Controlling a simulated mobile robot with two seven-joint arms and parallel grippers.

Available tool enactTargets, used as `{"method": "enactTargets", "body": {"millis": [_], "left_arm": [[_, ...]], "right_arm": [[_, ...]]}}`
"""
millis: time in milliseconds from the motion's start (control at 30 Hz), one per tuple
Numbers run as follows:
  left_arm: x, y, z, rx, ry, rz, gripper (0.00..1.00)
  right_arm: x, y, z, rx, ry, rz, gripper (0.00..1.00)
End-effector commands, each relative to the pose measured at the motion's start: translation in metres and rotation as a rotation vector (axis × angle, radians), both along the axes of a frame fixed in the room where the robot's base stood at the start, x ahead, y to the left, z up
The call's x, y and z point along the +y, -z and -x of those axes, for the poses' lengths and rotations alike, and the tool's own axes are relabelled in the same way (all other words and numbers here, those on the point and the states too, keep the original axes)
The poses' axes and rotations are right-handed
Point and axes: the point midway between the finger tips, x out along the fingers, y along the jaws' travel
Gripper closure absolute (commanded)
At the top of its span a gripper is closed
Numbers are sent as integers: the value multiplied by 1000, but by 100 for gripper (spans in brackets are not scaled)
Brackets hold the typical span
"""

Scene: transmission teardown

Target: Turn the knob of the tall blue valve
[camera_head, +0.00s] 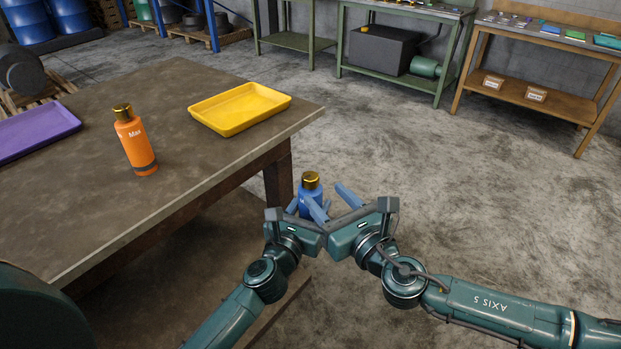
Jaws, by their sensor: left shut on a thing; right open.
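The tall blue valve (306,193) has a blue body with a gold knob (311,180) on top. It stands upright in the air off the table's right edge. My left gripper (307,206) is shut on its blue body, and the fingers hide the lower part. My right gripper (334,200) is open, just right of the valve and below the knob level in the picture. I cannot tell whether a right finger touches the valve. The gold knob is clear of both grippers' fingers.
An orange bottle-shaped valve (136,147) with a gold top stands on the brown table (75,225). A yellow tray (232,122) and a purple tray (33,138) also lie there. Workbenches (408,12) stand at the back. The floor on the right is clear.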

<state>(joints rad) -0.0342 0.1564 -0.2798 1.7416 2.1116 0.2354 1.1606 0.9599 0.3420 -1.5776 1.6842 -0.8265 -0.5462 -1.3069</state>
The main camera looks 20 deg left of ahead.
Motion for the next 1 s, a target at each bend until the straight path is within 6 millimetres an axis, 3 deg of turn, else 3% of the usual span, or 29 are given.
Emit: {"method": "enactTargets", "body": {"millis": [200,400,867,1000], "left_arm": [[0,-3,-1,-7,1,1,100],[0,-3,-1,-7,1,1,100],[0,-3,-1,-7,1,1,100],[0,-3,-1,-7,1,1,100]], "right_arm": [[31,-1,-26,-1,1,0,49],[47,-1,-40,-2,0,-1,49],[53,-1,-46,-1,1,-1,49],[52,-1,-46,-1,1,-1,60]]}}
